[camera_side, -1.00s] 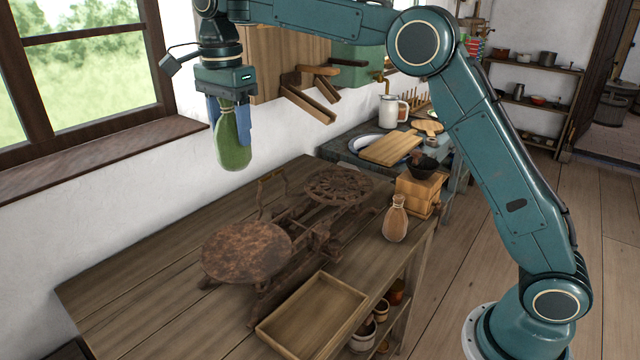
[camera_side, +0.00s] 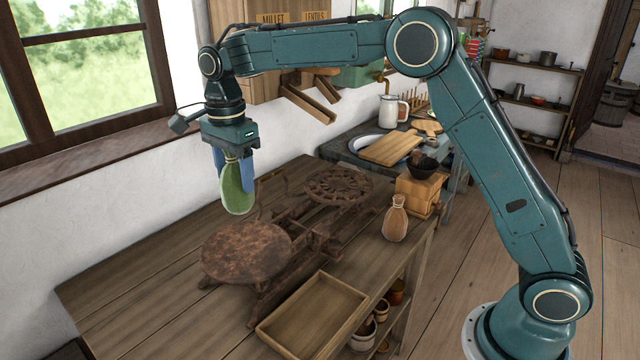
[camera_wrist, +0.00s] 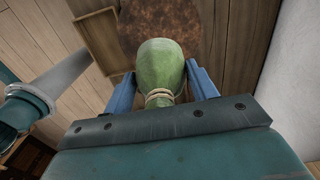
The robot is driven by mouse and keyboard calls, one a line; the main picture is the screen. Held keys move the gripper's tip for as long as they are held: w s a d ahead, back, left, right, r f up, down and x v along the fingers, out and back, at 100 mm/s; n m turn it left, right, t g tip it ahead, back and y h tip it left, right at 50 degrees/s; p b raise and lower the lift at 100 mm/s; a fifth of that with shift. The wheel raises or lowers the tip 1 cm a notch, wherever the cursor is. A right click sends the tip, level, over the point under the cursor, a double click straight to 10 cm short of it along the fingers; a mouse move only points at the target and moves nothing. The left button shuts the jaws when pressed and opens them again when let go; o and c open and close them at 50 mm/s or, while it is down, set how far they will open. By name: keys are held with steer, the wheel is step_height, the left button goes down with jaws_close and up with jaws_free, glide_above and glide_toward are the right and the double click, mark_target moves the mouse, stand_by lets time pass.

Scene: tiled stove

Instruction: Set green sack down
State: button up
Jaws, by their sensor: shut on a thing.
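The green sack (camera_side: 237,190) hangs upright, neck up, in my gripper (camera_side: 233,165). The blue fingers are shut on it. In the side view its bottom appears just above the round rusty plate (camera_side: 246,252) of an old balance scale; I cannot tell the exact gap. The wrist view shows the green sack (camera_wrist: 161,66) between the blue fingers of my gripper (camera_wrist: 163,85), with its tied neck close to the palm. The rusty plate (camera_wrist: 150,25) lies beyond the sack there and is partly hidden by it.
The scale's spoked far plate (camera_side: 338,186) is empty. A shallow wooden tray (camera_side: 312,318) lies at the table's front. A brown sack (camera_side: 396,220) stands near the right edge, by a wooden grinder (camera_side: 420,190). Bare tabletop (camera_side: 150,285) is at the left.

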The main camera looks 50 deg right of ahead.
mark_target(238, 200)
step_height(238, 200, down, 6)
steer(key=shift+f, duration=0.2)
steer(key=shift+f, duration=2.15)
steer(key=o, duration=1.1)
steer(key=shift+f, duration=0.15)
steer(key=shift+o, duration=0.2)
step_height(238, 200, up, 12)
steer(key=shift+f, duration=0.25)
steer(key=shift+r, duration=0.4)
